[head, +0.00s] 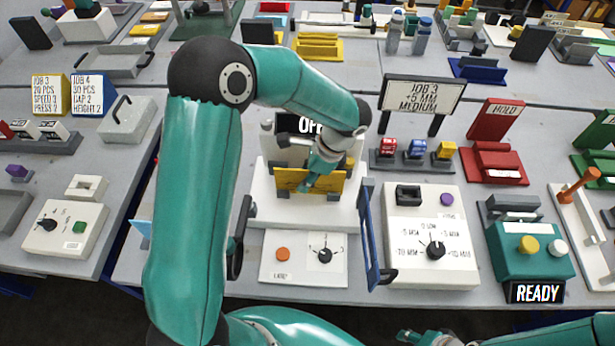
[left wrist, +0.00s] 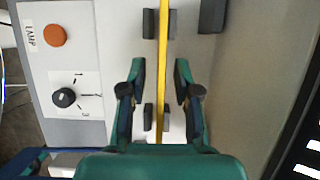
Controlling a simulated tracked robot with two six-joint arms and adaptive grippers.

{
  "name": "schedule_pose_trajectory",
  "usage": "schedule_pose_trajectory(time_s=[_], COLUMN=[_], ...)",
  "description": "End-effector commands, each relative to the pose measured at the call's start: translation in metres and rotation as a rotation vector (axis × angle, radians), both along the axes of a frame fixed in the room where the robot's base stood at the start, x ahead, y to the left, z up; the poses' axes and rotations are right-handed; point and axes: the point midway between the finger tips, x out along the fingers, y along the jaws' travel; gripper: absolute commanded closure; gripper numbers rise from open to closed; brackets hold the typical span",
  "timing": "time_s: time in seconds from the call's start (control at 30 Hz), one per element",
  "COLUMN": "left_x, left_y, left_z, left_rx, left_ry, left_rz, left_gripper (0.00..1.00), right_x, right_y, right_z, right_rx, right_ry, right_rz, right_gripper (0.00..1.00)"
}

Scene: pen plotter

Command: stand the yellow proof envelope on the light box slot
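The yellow proof envelope (head: 287,179) stands upright on the white light box (head: 262,207), below the panel reading OFF. In the left wrist view the envelope (left wrist: 163,60) shows edge-on as a thin strip, running between two pairs of dark slot brackets (left wrist: 149,25). My left gripper (head: 318,182) is over the envelope. In the wrist view its fingers (left wrist: 160,90) are spread on either side, with a gap to the envelope on both sides. Whether the envelope's lower edge touches the slot floor is hidden. My right gripper (head: 410,336) shows only partly at the bottom edge.
A lamp panel with an orange button (head: 283,254) and a knob is in front of the light box. A blue frame (head: 371,240) stands upright to its right, beside a white dial box (head: 432,262). A stamp rack (head: 412,160) is behind that.

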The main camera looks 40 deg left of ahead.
Motion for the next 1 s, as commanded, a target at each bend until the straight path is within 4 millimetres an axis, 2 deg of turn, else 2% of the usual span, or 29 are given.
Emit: schedule_pose_trajectory(time_s=[0.27,0.8,1.0], left_x=[0.001,0.019,0.023], left_y=[-0.002,-0.032,-0.038], left_z=[0.009,0.097,0.111], left_rx=[-0.001,0.000,0.000], left_ry=[-0.001,0.000,0.000], left_rz=[-0.001,-0.001,-0.001], left_gripper=[0.69,0.69,0.69], right_x=[0.000,0.000,0.000], right_y=[0.000,0.000,0.000], right_z=[0.008,0.080,0.084], right_rx=[0.000,0.000,0.000], right_ry=[0.000,0.000,0.000], right_rz=[0.000,0.000,0.000], right_gripper=[0.60,0.60,0.60])
